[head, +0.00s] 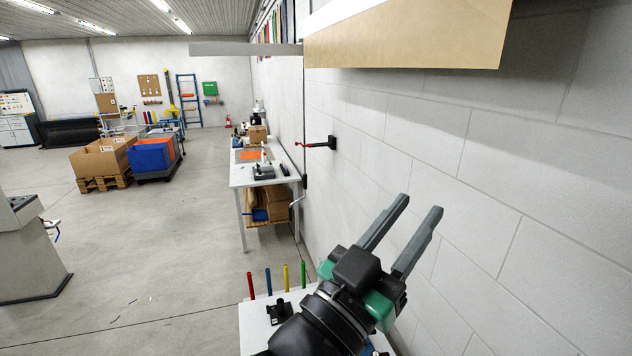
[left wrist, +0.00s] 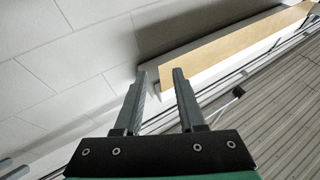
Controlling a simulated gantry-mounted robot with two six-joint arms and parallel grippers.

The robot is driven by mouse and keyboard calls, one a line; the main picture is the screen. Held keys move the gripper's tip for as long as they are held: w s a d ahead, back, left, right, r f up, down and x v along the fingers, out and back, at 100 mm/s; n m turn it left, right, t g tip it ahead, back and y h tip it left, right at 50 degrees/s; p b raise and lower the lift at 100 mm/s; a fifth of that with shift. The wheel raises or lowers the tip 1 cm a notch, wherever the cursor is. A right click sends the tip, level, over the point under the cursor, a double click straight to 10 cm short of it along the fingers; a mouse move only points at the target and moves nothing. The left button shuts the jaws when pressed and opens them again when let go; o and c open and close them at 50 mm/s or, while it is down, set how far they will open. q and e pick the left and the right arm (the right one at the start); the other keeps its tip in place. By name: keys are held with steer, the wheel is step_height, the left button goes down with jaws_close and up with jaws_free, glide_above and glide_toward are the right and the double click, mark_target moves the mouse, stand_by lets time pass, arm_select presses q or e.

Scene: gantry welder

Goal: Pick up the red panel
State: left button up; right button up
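My left gripper (head: 420,204) is open and empty, its two grey fingers pointing up beside the block wall. It also shows in the left wrist view (left wrist: 160,74), with nothing between its fingers. A row of upright coloured strips, with red, green and blue among them (head: 280,25), shows small at the top of the head view, well away from the gripper. I cannot tell whether one of the strips is the red panel. My right gripper is not in view.
A wooden-fronted shelf (head: 410,35) juts from the wall above the gripper; it also shows in the left wrist view (left wrist: 230,50). A white table (head: 260,310) with coloured pegs stands below. A workbench (head: 240,177) stands farther along the wall.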

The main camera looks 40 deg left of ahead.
arm_select(q)
steer(key=s+a+r+n+t+y, duration=0.1)
steer(key=s+a+r+t, duration=0.4)
steer(key=s+r, duration=0.6)
steer(key=s+a, duration=0.2)
steer(key=s, duration=0.1)
steer(key=shift+a+y, duration=0.2)
steer(key=shift+y, duration=0.2)
